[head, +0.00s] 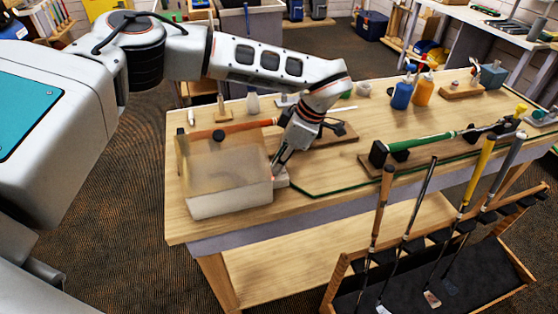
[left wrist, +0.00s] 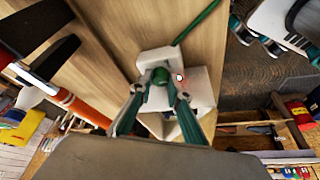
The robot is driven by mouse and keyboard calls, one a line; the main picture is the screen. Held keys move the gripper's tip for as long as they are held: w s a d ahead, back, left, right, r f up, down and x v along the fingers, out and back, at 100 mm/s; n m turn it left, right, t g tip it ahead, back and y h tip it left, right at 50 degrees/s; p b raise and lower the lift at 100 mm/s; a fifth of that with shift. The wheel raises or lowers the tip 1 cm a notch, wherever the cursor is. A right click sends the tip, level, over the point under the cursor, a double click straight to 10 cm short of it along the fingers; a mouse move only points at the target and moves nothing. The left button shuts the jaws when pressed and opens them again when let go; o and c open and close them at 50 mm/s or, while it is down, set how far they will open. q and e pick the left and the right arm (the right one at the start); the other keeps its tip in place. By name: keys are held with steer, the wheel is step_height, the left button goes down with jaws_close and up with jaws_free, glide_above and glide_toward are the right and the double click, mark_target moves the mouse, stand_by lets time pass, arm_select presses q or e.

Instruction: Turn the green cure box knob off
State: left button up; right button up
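The cure box (head: 231,197) is a pale box with a cloudy, see-through upper part, at the left front of the workbench. My left gripper (head: 275,175) points down at a small light block on the box's right side. In the left wrist view, the green knob (left wrist: 159,76) sits on a white housing (left wrist: 155,57), between my left fingertips. The fingers appear closed in on both sides of the knob. A small lit red-and-white spot (left wrist: 180,77) shows beside it. The knob is hidden in the head view. My right gripper is not seen.
On the workbench (head: 335,175) lies a green-gripped club (head: 430,140). Blue (head: 401,96) and orange (head: 423,90) bottles stand behind it. An orange-handled club (head: 240,129) lies behind the box. A rack of clubs (head: 345,275) stands at the front right.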

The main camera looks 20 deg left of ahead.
arm_select(q)
jaws_close()
steer(key=n+g, duration=0.1)
steer(key=n, duration=0.2)
steer(key=shift+w, duration=0.15)
steer(key=shift+w+a+n+g+h, duration=0.1)
steer(key=shift+n+g+h, duration=0.25)
steer(key=shift+n, duration=0.65)
steer(key=shift+n+g+h, duration=0.25)
steer(key=shift+n+g, duration=0.1)
steer(key=shift+n, duration=0.65)
steer(key=o, duration=0.6)
jaws_free()
